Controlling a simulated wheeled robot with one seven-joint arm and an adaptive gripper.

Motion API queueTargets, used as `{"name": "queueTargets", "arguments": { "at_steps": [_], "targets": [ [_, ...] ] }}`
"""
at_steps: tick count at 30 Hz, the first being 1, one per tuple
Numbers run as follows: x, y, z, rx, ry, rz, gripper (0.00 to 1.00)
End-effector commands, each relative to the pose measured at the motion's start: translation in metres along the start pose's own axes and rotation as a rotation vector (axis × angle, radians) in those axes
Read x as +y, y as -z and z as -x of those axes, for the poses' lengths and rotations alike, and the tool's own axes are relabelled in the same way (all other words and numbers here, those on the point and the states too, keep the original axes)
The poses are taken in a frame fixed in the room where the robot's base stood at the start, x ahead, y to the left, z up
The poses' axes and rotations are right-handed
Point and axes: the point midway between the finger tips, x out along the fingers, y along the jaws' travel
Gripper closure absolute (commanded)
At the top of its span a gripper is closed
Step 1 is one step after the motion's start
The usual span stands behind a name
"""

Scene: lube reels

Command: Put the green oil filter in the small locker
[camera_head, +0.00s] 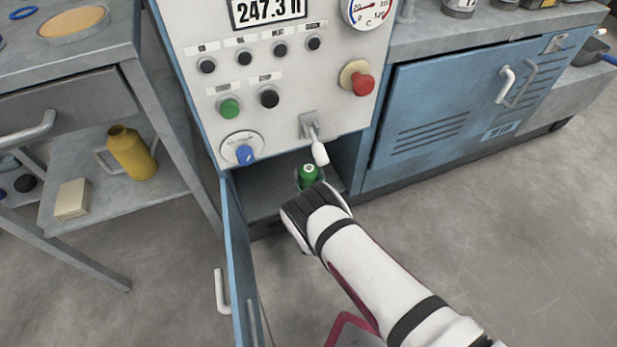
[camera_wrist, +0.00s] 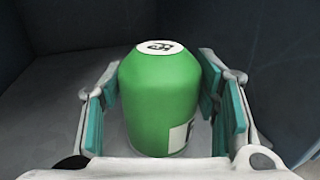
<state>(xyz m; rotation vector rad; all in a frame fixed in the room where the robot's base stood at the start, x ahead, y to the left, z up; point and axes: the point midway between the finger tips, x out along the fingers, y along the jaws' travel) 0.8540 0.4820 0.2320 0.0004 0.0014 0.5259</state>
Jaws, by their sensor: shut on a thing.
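The green oil filter (camera_head: 308,175) stands upright inside the small locker (camera_head: 262,194), low under the white control panel. In the wrist view the green filter (camera_wrist: 160,95), with a white top and a white label patch, sits between the teal pads of my gripper (camera_wrist: 168,110). My gripper (camera_head: 312,186) reaches into the locker opening and is shut on the filter. The filter's base is partly hidden in both views. The locker's blue door (camera_head: 240,265) hangs open toward the front.
The control panel (camera_head: 285,90) hangs above the opening, with a white-tipped lever (camera_head: 318,150) just over my gripper. A blue cabinet (camera_head: 450,105) with a closed door is to the right. A metal cart (camera_head: 60,110) with a yellow jug (camera_head: 131,152) is to the left.

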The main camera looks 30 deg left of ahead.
Motion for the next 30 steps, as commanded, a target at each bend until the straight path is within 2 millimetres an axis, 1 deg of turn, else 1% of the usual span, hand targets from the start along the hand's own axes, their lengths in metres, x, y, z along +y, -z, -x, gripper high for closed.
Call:
{"name": "queueTargets", "arguments": {
  "at_steps": [4,9,10,11,12,13,22,25,29,30],
  "targets": [
    [0.001,-0.003,-0.001,-0.004,-0.001,-0.001,0.89],
    [0.001,0.0,-0.001,-0.004,-0.002,0.0,0.89],
    [0.001,0.001,-0.001,-0.003,-0.002,0.0,0.42],
    [0.001,0.001,-0.001,-0.003,-0.001,0.0,0.35],
    [0.001,0.001,-0.001,-0.002,-0.001,0.0,0.26],
    [0.001,0.001,-0.001,-0.002,-0.001,0.0,0.24],
    [0.001,0.001,-0.001,-0.002,-0.001,0.0,0.24],
    [0.0,-0.003,-0.001,-0.001,0.0,-0.001,0.24],
    [0.002,-0.003,0.017,0.002,-0.003,0.003,0.24],
    [0.001,-0.004,0.025,0.003,-0.003,0.003,0.24]
  ]
}}
